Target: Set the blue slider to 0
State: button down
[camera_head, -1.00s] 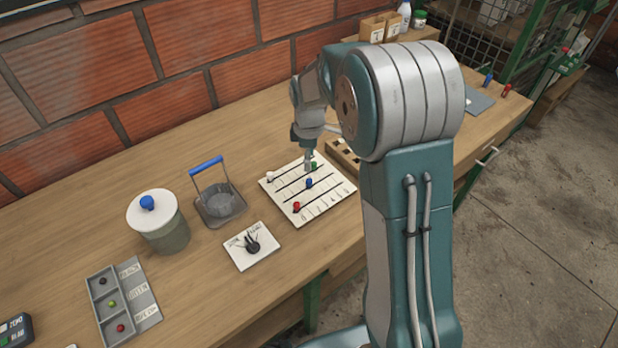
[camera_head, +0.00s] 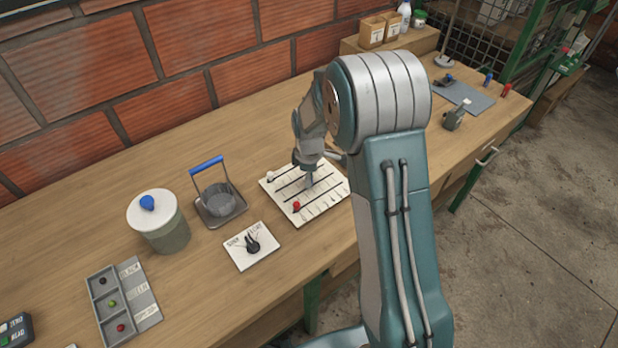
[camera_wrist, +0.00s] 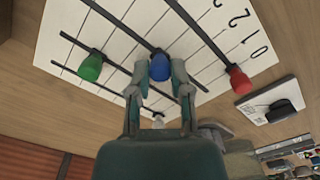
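The white slider panel (camera_head: 330,200) lies on the bench, with dark slots, tick lines and numbers along its front edge. In the wrist view the blue slider (camera_wrist: 160,67) stands partway along its slot, between the two fingers of my gripper (camera_wrist: 159,74). The fingers flank it closely; I cannot tell whether they grip it. In the head view my gripper (camera_head: 309,182) is down at the panel and hides the blue slider. The red slider (camera_wrist: 240,80) is at its slot's end, near the 0. The green slider (camera_wrist: 90,66) and a white slider (camera_wrist: 158,122) stand on other slots.
A dial plate (camera_head: 245,257) lies left of the panel. A basket with a blue handle (camera_head: 205,165), a lidded pot (camera_head: 172,235) and a tray with coloured balls (camera_head: 108,318) stand farther left. The right end of the bench holds a grey mat (camera_head: 475,98).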

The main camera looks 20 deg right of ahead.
aim_at(286, 200)
jog(key=s+a, duration=0.1)
jog(key=a, duration=0.1)
jog(key=s+a, duration=0.1)
jog(key=a, duration=0.1)
jog(key=s+a, duration=0.1)
jog(key=a, duration=0.2)
jog(key=shift+f, duration=0.1)
jog(key=c, duration=0.7)
grip_release()
jog(key=shift+o, duration=0.8)
jog(key=shift+a, duration=0.15)
jog(key=shift+r, duration=0.4)
notch_tip(286, 200, up, 11)
